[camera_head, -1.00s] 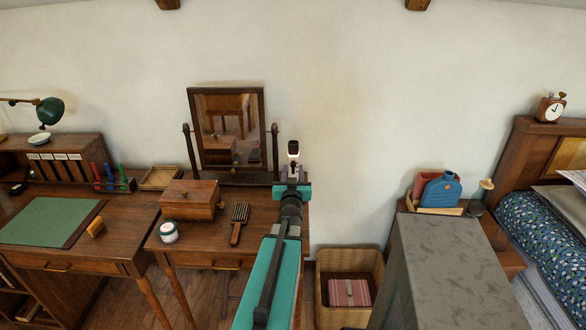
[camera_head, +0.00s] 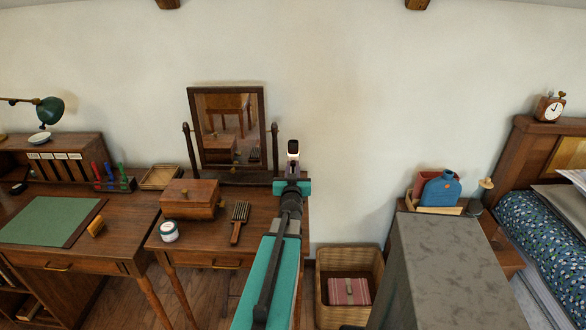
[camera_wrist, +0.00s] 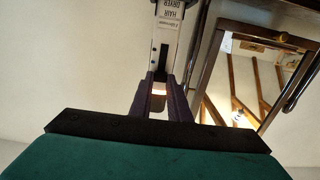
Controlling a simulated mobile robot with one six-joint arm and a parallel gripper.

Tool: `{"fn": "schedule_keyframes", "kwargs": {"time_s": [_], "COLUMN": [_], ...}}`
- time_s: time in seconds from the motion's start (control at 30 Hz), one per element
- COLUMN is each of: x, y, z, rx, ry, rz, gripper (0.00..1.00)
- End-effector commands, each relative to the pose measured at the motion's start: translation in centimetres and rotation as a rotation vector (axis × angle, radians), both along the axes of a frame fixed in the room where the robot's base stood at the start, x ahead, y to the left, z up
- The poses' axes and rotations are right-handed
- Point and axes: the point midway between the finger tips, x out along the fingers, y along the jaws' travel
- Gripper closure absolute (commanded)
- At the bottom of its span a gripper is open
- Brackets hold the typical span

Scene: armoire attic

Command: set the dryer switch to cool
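The hair dryer (camera_wrist: 166,28) is at the top centre of the wrist view, a pale unit with an upside-down "HAIR DRYER" label and a dark strip below it. In the head view a small white and dark part of it (camera_head: 293,149) shows against the wall just beyond my gripper (camera_head: 291,180). In the wrist view my gripper (camera_wrist: 160,82) has its dark purple fingers apart, reaching toward the dryer's lower part. A bright patch shows in the gap between them. I cannot make out the switch or its setting, nor whether the fingertips touch the dryer.
A tilting mirror (camera_head: 228,128) stands close left of my gripper; its frame (camera_wrist: 220,60) is at right in the wrist view. A basket (camera_head: 348,314) stands below. The wall to the right is clear.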

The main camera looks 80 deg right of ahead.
Motion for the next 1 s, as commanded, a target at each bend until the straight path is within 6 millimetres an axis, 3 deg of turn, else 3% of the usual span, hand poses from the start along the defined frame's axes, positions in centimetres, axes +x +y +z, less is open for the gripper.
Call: {"fn": "schedule_keyframes", "kwargs": {"time_s": [0.53,0.9,0.93,1.0], "x": [0.0,0.0,0.0,0.0], "y": [0.0,0.0,0.0,0.0], "z": [-2.0,-2.0,-2.0,-2.0], "rx": [0.0,0.0,0.0,0.0], "ry": [0.0,0.0,0.0,0.0], "rz": [0.0,0.0,0.0,0.0], "gripper": [1.0,1.0,0.82,0.71]}}
